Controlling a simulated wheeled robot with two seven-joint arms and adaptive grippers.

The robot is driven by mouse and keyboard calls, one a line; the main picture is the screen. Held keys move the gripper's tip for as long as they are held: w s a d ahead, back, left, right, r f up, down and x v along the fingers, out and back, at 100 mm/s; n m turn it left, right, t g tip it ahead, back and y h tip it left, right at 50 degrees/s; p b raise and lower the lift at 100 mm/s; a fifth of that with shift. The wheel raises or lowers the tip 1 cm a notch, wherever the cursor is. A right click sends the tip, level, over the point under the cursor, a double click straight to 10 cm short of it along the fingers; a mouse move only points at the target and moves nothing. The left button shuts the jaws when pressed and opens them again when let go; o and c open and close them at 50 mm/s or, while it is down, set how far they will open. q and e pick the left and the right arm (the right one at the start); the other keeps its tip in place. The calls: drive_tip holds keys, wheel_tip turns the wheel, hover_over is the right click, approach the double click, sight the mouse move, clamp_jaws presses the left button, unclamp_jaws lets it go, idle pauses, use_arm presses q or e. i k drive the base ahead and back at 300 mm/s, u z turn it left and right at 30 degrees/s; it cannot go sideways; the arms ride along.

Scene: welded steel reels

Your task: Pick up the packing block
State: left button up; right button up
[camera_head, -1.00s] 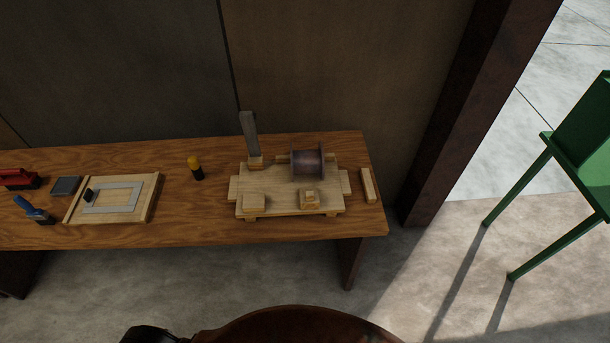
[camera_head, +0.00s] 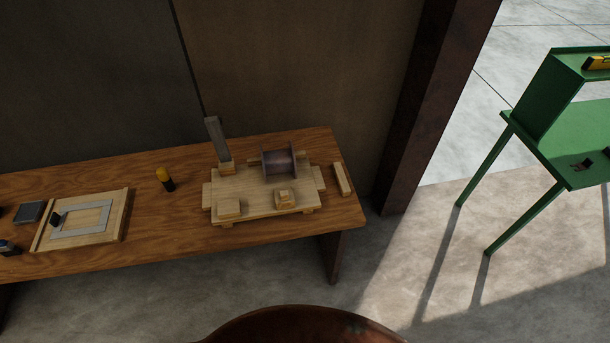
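A narrow wooden block (camera_head: 342,179) lies on the right end of the wooden bench (camera_head: 150,245), apart from the wooden fixture (camera_head: 262,190). It may be the packing block; I cannot tell for certain. The fixture also carries a small square block (camera_head: 229,208) at its front left and a stepped block (camera_head: 285,198) at its front right. A dark steel reel (camera_head: 279,162) sits at the back of the fixture. A grey upright plate (camera_head: 216,139) stands in a wooden foot at its back left. Neither of my grippers is in view.
Farther left are a framed wooden board (camera_head: 84,220) and a grey pad (camera_head: 29,212). A rusty column (camera_head: 428,110) stands beyond the bench's right end. A green stand (camera_head: 560,130) is at the right.

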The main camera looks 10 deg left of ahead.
sight(344, 188)
drive_tip(key=k, duration=0.5)
drive_tip(key=z, duration=1.05)
drive_tip(key=i, duration=2.2)
drive_tip(key=u, duration=3.4)
